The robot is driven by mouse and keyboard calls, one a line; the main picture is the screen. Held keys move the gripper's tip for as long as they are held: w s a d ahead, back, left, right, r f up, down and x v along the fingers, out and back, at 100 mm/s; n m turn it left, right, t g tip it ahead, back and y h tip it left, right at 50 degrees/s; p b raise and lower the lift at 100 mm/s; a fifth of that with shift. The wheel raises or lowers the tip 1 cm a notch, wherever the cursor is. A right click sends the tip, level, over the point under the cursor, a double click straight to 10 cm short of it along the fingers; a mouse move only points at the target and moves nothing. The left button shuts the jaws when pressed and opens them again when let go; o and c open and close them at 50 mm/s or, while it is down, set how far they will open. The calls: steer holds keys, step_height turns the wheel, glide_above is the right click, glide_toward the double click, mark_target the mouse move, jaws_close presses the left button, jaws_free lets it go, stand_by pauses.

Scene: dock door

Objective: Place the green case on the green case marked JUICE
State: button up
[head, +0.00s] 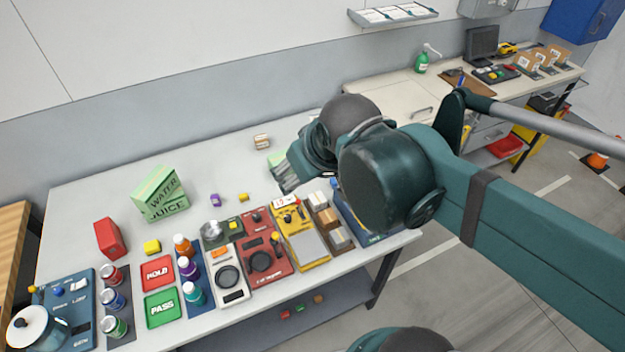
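A green case marked JUICE (168,211) stands on the left part of the white table. A green case marked WATER (158,188) appears to rest on top of it, turned at a slight angle to it. A pale green thing (277,158) shows partly behind my gripper; most of it is hidden, so I cannot tell what it is. My gripper (285,178) is over the middle of the table, well to the right of the two cases. Its fingers are seen from the side, and I cannot tell whether they are open or hold anything.
Bottles, HOLD (157,273) and PASS (162,308) trays and several devices line the front edge. A small tan block (262,141) lies at the back. The table between cases and gripper is mostly clear.

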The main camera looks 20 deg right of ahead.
steer(key=s+m, duration=0.1)
steer(key=s+d+f, duration=0.1)
steer(key=shift+s+f+m+t, duration=0.2)
steer(key=shift+s+m+t, duration=0.1)
steer(key=shift+m, duration=0.1)
step_height(320, 180, down, 25)
steer(key=b, duration=2.5)
steer(key=shift+f, duration=0.15)
stand_by(3.7)
